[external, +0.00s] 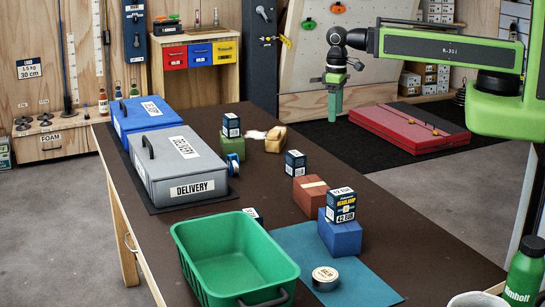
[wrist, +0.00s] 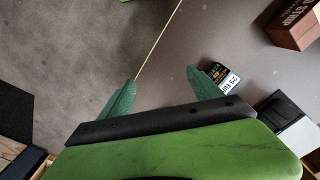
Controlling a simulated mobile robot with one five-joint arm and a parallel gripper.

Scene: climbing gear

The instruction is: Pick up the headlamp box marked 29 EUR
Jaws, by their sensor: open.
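A small dark headlamp box (wrist: 222,75) with a white label reading 29 EUR lies on the table in the wrist view, beside the right fingertip and partly hidden by it. It appears to be the small dark box (external: 295,163) mid-table in the external view, where its price is too small to read. My gripper (external: 335,110) is open and empty, raised beyond the table's right edge; its two green fingers (wrist: 157,92) show apart in the wrist view. Another headlamp box (external: 341,205), marked 42 EUR, stands on a blue block (external: 339,238).
A brown block (external: 311,196) stands near the small box and shows in the wrist view (wrist: 295,25). Another dark box (external: 231,125) is on a green block (external: 232,147). A green crate (external: 215,245) partly hides a box (external: 252,213). Grey and blue cases fill the table's left.

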